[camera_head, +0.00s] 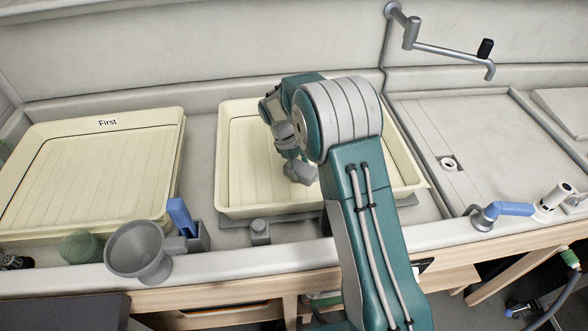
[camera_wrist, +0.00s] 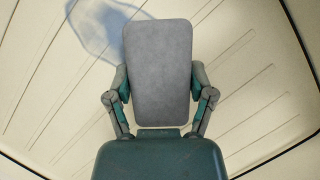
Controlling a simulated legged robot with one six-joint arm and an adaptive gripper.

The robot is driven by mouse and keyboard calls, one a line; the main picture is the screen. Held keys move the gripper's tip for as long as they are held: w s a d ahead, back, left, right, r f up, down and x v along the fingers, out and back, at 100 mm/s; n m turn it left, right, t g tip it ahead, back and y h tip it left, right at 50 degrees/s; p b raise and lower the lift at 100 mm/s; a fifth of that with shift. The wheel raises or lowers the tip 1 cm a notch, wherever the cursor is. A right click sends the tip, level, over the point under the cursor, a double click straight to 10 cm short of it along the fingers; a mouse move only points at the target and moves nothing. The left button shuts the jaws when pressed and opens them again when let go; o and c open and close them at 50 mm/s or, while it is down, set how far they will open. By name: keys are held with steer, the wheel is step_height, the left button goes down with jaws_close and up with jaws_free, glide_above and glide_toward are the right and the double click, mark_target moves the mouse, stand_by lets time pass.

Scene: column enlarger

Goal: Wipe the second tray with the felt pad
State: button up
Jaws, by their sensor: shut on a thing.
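My gripper (camera_head: 296,158) is over the middle cream tray (camera_head: 235,170), which shows no readable label and stands to the right of the tray marked "First" (camera_head: 95,175). In the wrist view my gripper (camera_wrist: 158,85) is shut on the grey felt pad (camera_wrist: 158,50), with one finger on each side. The pad also shows small below my gripper in the head view (camera_head: 300,172). A bluish patch (camera_wrist: 85,25) lies on the ribbed tray floor (camera_wrist: 245,75), left of the pad's far end. I cannot tell whether the pad touches the floor. My arm hides the tray's right part.
A grey funnel (camera_head: 138,250) and a blue-handled item (camera_head: 182,217) stand at the front edge. A grey tap (camera_head: 435,47) hangs over the basin with a drain (camera_head: 448,164) at right. A blue-handled valve (camera_head: 505,209) stands front right.

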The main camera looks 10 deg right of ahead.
steer(key=shift+d, duration=1.7)
steer(key=shift+d, duration=2.55)
steer(key=shift+d, duration=0.15)
steer(key=shift+d, duration=2.45)
steer(key=shift+a, duration=0.1)
steer(key=shift+a+f, duration=0.1)
steer(key=shift+a, duration=2.45)
steer(key=shift+a, duration=0.1)
